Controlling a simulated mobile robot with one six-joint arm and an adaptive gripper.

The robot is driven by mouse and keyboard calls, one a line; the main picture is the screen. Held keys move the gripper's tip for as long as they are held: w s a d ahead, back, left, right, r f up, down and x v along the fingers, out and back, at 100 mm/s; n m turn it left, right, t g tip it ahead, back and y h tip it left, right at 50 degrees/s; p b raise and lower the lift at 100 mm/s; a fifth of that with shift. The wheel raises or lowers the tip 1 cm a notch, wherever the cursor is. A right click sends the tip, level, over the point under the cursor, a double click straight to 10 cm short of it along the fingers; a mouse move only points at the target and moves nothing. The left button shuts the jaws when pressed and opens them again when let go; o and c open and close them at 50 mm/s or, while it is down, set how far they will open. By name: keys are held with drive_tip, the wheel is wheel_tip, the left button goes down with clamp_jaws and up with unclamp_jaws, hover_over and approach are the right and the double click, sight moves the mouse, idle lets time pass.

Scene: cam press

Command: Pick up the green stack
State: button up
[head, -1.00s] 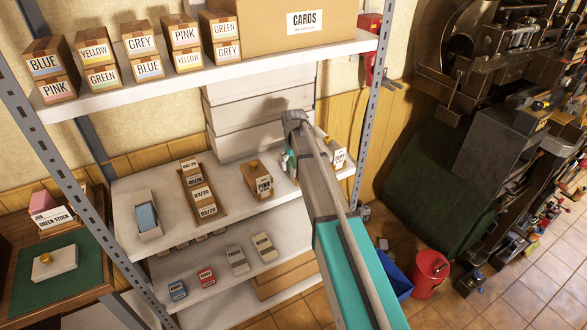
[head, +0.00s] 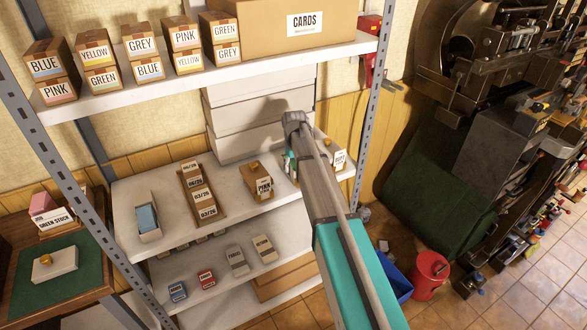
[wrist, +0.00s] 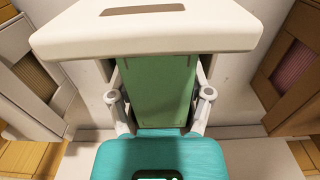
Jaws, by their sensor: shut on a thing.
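In the wrist view the green stack (wrist: 157,88) stands between the two fingers of my gripper (wrist: 160,97). The pale fingers are shut on its left and right sides. A pale block with a dark slot (wrist: 150,28) covers the top of the picture and hides the far end of the stack. In the head view my arm reaches to the right end of the middle shelf and hides most of the gripper. Only a small green patch shows beside the arm, and I cannot tell whether it is stack or gripper.
A PINK-labelled holder (head: 258,181) stands left of my gripper on the middle shelf (head: 236,207). A pale labelled holder (head: 339,157) stands close on the right. The upper shelf (head: 180,80) and a grey post (head: 373,100) are near. A green mat (head: 75,283) lies lower left.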

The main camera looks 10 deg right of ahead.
drive_tip(key=shift+r, duration=0.15)
wheel_tip(320, 180, up, 10)
drive_tip(key=p, duration=1)
idle(0.7)
